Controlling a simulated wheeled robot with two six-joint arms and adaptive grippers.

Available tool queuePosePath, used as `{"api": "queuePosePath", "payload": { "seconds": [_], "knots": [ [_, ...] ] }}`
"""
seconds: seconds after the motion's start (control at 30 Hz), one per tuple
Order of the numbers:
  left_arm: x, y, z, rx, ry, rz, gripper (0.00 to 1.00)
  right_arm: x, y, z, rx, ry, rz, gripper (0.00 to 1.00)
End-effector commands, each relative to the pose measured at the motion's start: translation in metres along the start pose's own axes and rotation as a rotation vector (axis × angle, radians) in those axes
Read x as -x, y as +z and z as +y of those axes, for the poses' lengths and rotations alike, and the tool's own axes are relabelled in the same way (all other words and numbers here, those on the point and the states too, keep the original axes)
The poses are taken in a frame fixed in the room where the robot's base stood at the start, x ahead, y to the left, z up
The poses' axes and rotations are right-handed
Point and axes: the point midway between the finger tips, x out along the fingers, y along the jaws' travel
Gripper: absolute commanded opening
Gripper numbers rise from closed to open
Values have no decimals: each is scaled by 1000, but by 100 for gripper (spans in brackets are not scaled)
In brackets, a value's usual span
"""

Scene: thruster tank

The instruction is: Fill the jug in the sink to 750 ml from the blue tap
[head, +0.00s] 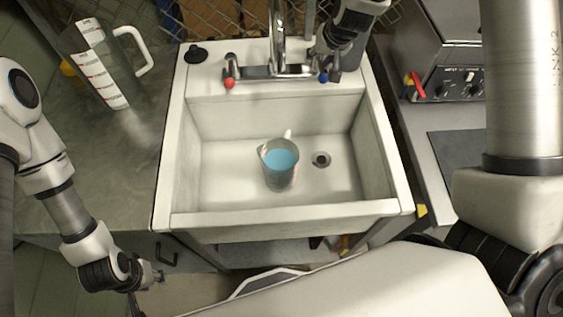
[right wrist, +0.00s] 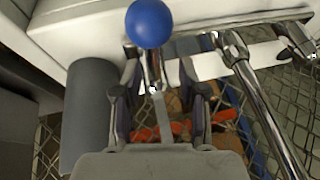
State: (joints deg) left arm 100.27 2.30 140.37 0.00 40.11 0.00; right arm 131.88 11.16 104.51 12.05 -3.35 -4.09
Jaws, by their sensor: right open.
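The jug (head: 279,176) stands upright in the sink (head: 225,180), left of the drain, with blue liquid (head: 281,159) inside. Its scale marks cannot be read here. The blue tap knob (head: 323,77) is at the right end of the chrome faucet; it shows large in the right wrist view (right wrist: 150,22). My right gripper (head: 335,52) is at this tap, its open fingers (right wrist: 158,95) on either side of the metal handle; contact is unclear. I see no stream below the spout. My left gripper (head: 148,280) hangs low left, away from the sink; its jaw gap is unclear.
A red tap knob (head: 229,84) is on the faucet's left. A tall clear measuring jug (head: 100,65) stands on the left counter. A black stopper (head: 196,54) lies on the sink's back ledge. A metal appliance (head: 450,60) stands right. A grey cylinder (right wrist: 90,115) is beside my right gripper.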

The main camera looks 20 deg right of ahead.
Motion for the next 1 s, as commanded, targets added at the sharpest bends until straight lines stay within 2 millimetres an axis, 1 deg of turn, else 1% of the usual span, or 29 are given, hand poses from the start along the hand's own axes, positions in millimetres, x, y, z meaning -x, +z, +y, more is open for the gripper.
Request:
{"api": "queuePosePath", "payload": {
  "seconds": [0.13, 0.27, 0.4, 0.5, 0.6, 0.67, 0.77, 1.0],
  "knots": [
    [0, 0, 0, 0, 0, 0, 40, 11, -1, -1, 1, -2, 0, 42],
    [0, 0, 0, 0, 0, 0, 40, 29, -1, -1, 3, -2, 3, 42],
    [0, 0, 0, 0, 0, 0, 40, 70, -2, -3, 2, -2, 4, 42],
    [0, 0, 0, 0, 0, 0, 40, 93, -1, -3, 3, 0, 2, 42],
    [0, 0, 0, 0, 0, 0, 40, 109, -1, -3, 3, 0, -1, 42],
    [0, 0, 0, 0, 0, 0, 40, 115, 0, -3, 3, 1, -1, 42],
    [6, 0, 0, 0, 0, 0, 40, 123, -2, -4, 2, 2, -2, 42],
    [32, 0, 0, 0, 0, 0, 40, 150, -14, -10, 3, 2, -3, 42]
  ]
}}
